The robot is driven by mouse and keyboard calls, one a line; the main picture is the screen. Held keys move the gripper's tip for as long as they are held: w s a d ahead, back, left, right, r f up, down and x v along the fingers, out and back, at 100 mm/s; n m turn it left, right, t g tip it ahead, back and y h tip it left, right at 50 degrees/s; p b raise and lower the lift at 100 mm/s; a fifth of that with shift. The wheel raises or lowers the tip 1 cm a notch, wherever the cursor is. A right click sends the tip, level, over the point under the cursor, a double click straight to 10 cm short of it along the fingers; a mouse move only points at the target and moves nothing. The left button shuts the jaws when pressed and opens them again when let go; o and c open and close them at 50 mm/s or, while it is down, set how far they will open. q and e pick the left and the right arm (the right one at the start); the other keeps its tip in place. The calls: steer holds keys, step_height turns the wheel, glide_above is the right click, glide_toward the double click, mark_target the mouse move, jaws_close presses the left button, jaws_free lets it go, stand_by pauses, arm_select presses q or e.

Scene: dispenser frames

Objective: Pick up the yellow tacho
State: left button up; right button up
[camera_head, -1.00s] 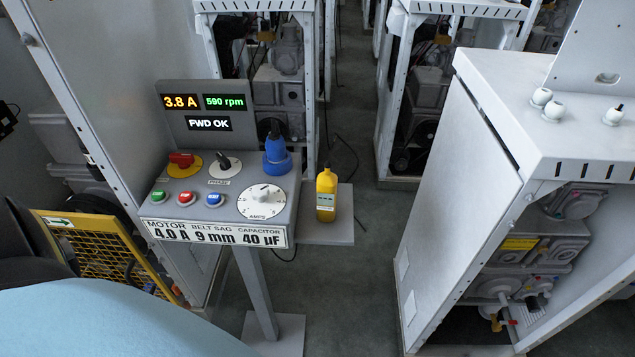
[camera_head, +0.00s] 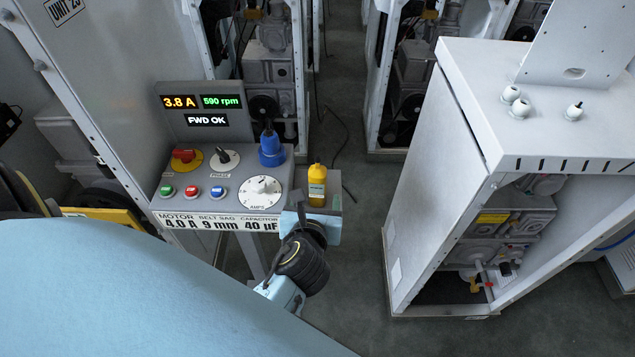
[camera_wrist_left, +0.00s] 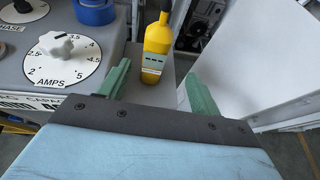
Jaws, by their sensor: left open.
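The yellow tacho (camera_head: 317,186) stands upright on a small grey side shelf at the right of the control console. In the left wrist view the yellow tacho (camera_wrist_left: 157,48) shows a dark top and a grey label, beyond the fingers and between them. My left gripper (camera_head: 312,212) is just in front of the shelf and hides part of it. In the left wrist view my left gripper (camera_wrist_left: 162,85) has its two green fingers apart, with nothing between the tips. The tacho stands clear of the fingers. My right gripper is not in view.
The grey console (camera_head: 225,180) carries a blue plug-like item (camera_head: 271,148), an AMPS dial (camera_head: 260,192), buttons and a display panel (camera_head: 205,111). A white cabinet (camera_head: 430,180) stands to the right. Open floor (camera_head: 350,260) lies between console and cabinet.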

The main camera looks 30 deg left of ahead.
mark_target(320, 186)
arm_select(q)
steer(key=x, duration=0.6)
steer(key=shift+f, duration=0.1)
steer(key=x, duration=0.5)
steer(key=shift+a+f+b, duration=0.3)
steer(key=shift+a+f, duration=0.05)
steer(key=c, duration=1.2)
